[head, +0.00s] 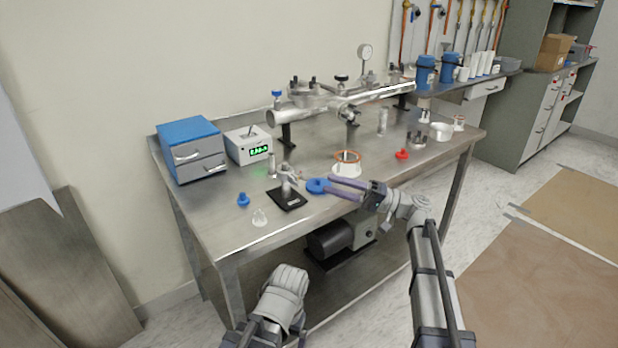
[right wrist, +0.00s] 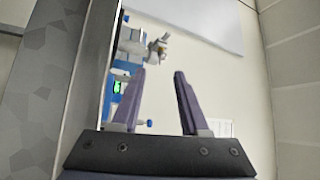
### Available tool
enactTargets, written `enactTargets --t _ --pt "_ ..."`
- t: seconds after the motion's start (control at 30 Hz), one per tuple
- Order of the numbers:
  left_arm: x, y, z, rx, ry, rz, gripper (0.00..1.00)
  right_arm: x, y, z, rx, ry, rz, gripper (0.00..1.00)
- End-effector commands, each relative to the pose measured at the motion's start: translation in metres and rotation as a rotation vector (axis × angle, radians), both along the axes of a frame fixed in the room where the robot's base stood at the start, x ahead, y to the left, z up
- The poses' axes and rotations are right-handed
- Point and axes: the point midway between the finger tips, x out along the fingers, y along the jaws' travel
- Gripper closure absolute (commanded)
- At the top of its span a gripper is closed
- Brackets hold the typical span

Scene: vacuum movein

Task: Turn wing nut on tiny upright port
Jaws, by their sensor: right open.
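The tiny upright port (head: 287,182) is a small silvery fitting with a clamp-like top. It stands upright on a black base plate (head: 290,201) near the front edge of the steel bench. The wing nut is too small to make out clearly.
A blue disc (head: 316,186) and white flanged piece (head: 345,167) lie close to my right fingers. A blue knob (head: 243,199) and clear piece (head: 260,217) lie left of the port. A display box (head: 249,145), blue drawer unit (head: 190,148) and pipe manifold (head: 340,101) stand behind.

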Motion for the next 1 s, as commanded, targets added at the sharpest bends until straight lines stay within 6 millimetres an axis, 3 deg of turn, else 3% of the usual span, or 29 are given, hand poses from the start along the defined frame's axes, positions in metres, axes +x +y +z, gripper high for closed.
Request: enactTargets --t 0.2,0.4,0.8,1.0 --pt "0.0 0.0 0.012 -0.002 0.001 0.001 0.04 0.003 0.035 0.012 0.0 0.001 0.002 0.56" --pt "0.0 -0.001 0.016 -0.003 0.001 0.001 0.04 0.006 0.054 0.016 0.0 0.001 0.001 0.56" --pt "0.0 -0.001 0.017 -0.003 0.001 0.001 0.04 0.007 0.061 0.017 0.0 0.0 0.0 0.56" --pt "0.0 -0.001 0.017 -0.003 0.001 0.001 0.04 0.007 0.06 0.017 0.0 0.0 0.0 0.78"
